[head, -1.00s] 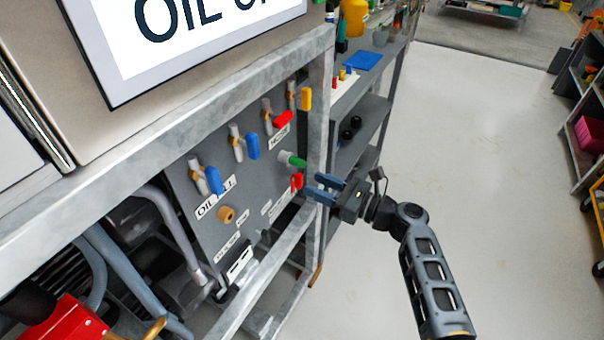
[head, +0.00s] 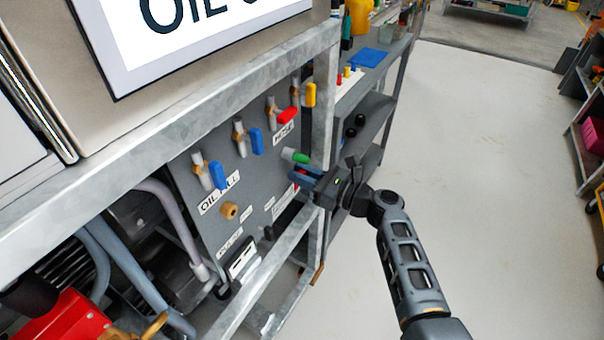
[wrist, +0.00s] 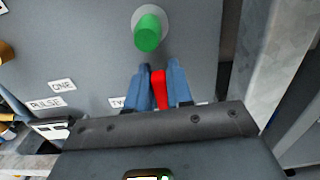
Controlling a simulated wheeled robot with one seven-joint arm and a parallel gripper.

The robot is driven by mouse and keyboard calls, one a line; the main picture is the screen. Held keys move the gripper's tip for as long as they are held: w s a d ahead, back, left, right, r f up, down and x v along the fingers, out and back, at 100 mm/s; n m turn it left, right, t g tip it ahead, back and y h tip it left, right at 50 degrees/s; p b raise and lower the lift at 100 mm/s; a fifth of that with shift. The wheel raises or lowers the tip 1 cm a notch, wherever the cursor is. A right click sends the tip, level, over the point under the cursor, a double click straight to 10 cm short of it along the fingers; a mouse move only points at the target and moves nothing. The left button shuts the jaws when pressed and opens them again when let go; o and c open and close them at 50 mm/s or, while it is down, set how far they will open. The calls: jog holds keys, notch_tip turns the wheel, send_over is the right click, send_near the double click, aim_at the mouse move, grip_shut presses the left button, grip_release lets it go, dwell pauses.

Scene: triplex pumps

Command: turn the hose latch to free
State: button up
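A red latch handle (wrist: 159,90) shows between my gripper's two blue fingers in the wrist view, just below a green hose end (wrist: 148,33). In the head view, the green end (head: 295,156) sticks out of the grey panel near its right edge. My gripper (head: 294,178) is at the panel there, its fingers on either side of the red handle and largely hiding it. The fingers look apart, with narrow gaps beside the handle; firm contact is not visible. A "HOSE" label (head: 284,133) is above the green end.
Blue valve handles (head: 218,174), a red one (head: 287,116) and a yellow one (head: 310,95) sit on the panel. A metal frame post (head: 325,110) stands close beside my gripper. The floor (head: 480,180) at the right is clear.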

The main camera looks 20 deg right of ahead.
grip_shut()
jog(key=shift+n+b, duration=0.3)
jog(key=shift+n, duration=0.1)
jog(key=n+b, duration=0.2)
jog(key=n, duration=0.1)
jog(key=shift+s+a+f, duration=0.1)
jog(key=shift+a+f, duration=0.05)
jog(key=shift+f, duration=0.05)
jog(key=n+b, duration=0.4)
jog(key=n, duration=0.1)
jog(key=shift+s+a+f, duration=0.15)
jog(key=shift+a+f, duration=0.05)
jog(key=n+b, duration=0.1)
jog(key=n, duration=0.1)
jog(key=n+b, duration=0.3)
jog(key=b, duration=0.1)
jog(key=shift+a+f+n, duration=0.1)
jog(key=shift+f+n, duration=0.15)
jog(key=shift+n, duration=0.15)
jog(key=n+b, duration=0.3)
jog(key=shift+s, duration=0.1)
jog(key=shift+a+n, duration=0.1)
jog(key=shift+n, duration=0.2)
jog(key=shift+o, duration=2.2)
grip_release()
jog(key=shift+r, duration=0.1)
